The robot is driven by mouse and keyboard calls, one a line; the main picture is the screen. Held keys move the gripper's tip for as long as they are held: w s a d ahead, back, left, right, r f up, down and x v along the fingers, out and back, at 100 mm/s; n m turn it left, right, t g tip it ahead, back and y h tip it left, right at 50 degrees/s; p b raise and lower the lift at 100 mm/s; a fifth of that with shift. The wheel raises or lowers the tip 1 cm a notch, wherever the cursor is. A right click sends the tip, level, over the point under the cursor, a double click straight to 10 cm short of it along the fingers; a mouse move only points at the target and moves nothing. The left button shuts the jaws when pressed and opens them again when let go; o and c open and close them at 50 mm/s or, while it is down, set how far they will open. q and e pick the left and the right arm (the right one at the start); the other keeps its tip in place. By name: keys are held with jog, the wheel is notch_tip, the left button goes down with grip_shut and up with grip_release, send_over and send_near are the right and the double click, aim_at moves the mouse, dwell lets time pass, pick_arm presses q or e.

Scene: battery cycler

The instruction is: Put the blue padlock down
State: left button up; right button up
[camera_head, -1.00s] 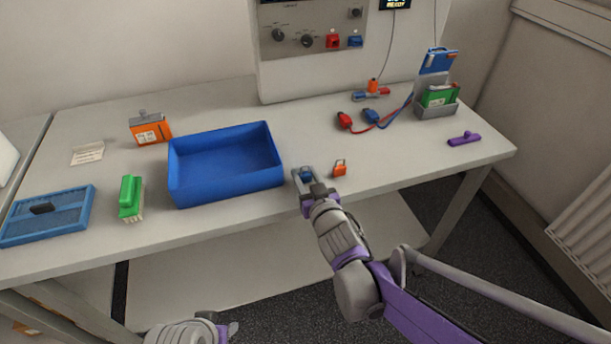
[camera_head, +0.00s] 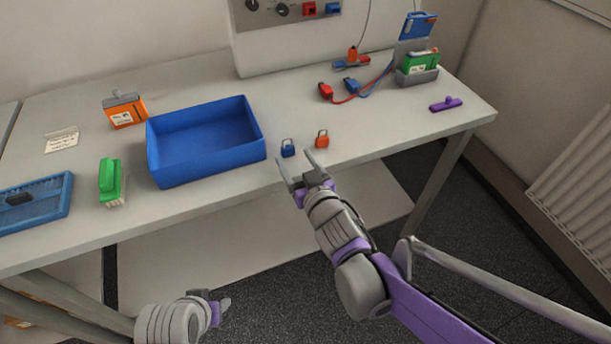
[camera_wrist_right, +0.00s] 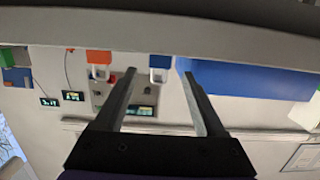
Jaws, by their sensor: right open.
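The blue padlock (camera_head: 288,149) stands upright on the table near its front edge, right of the blue bin, with its shackle up. My right gripper (camera_head: 304,172) is open and empty, just in front of the table edge and apart from the padlock. In the right wrist view, which looks upside down, the blue padlock (camera_wrist_right: 159,62) appears beyond and between the open fingers (camera_wrist_right: 159,75). My left gripper (camera_head: 218,301) is low at the bottom of the head view, away from the table; its finger gap is unclear.
An orange padlock (camera_head: 322,139) stands just right of the blue one. The blue bin (camera_head: 205,161) is to the left. Red and blue cable clips (camera_head: 338,89) lie further back. A purple object (camera_head: 446,104) lies at the right. Table around the padlocks is clear.

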jog(key=v, duration=0.6)
jog(key=shift+s, duration=0.3)
jog(key=s+d+f+m+g+h, duration=0.4)
jog(key=d+f, duration=0.3)
jog(key=d, duration=0.4)
jog(key=s+d+f+g, duration=0.1)
jog(key=s+f+g, duration=0.2)
jog(key=s, duration=0.5)
jog(key=s+d+f+g+h, duration=0.1)
jog(key=s+d+f+g, duration=0.1)
jog(key=s+f, duration=0.3)
jog(key=s+g, duration=0.1)
jog(key=s, duration=0.1)
jog(key=shift+s+f+g, duration=0.2)
jog(key=shift+s+g, duration=0.2)
jog(key=shift+d, duration=0.1)
